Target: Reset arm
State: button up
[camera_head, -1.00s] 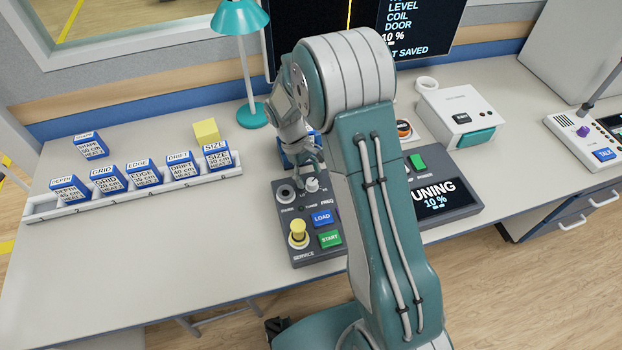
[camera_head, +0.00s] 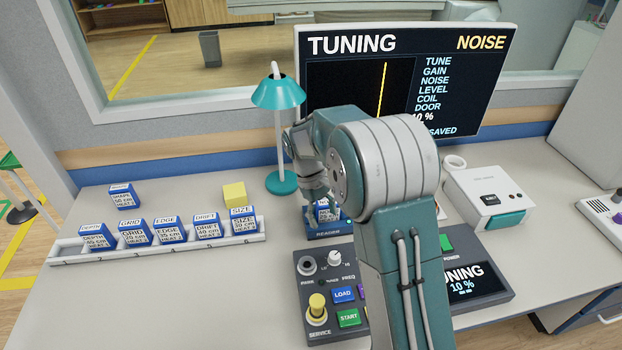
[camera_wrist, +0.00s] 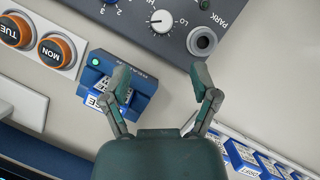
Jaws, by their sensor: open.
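My gripper (camera_wrist: 160,78) is open and empty in the wrist view, its two fingers spread apart. One finger overlaps the blue reader (camera_wrist: 146,84) in that view; I cannot tell the height gap. A blue-and-white block (camera_wrist: 101,97) sits in the reader. In the head view my arm is bent over the console (camera_head: 309,265), with its wrist in front of the monitor's lower left. The reader (camera_head: 318,237) and its block (camera_head: 323,212) show just below the wrist, and the fingers are largely hidden.
A white rack (camera_head: 255,238) with several labelled blocks stands left. A loose SHAPE block (camera_head: 124,197) and a yellow cube (camera_head: 234,194) lie behind it. A teal lamp (camera_head: 279,95), the monitor (camera_head: 480,90) and a white box (camera_head: 485,190) stand around my arm. The desk's left front is clear.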

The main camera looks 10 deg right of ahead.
jog(key=s+d+r+m+t+y, duration=0.2)
jog(key=s+r+m+t, duration=0.15)
jog(key=s+r, duration=0.85)
jog(key=s+r+m+t, duration=0.1)
jog(key=s+r+t, duration=0.1)
jog(key=s, duration=0.4)
jog(key=s+r+m+t, duration=0.2)
jog(key=s+t, duration=0.2)
jog(key=s, duration=0.3)
jog(key=shift+d+r+y, duration=0.2)
jog(key=shift+r+y, duration=0.1)
jog(key=shift+r, duration=0.1)
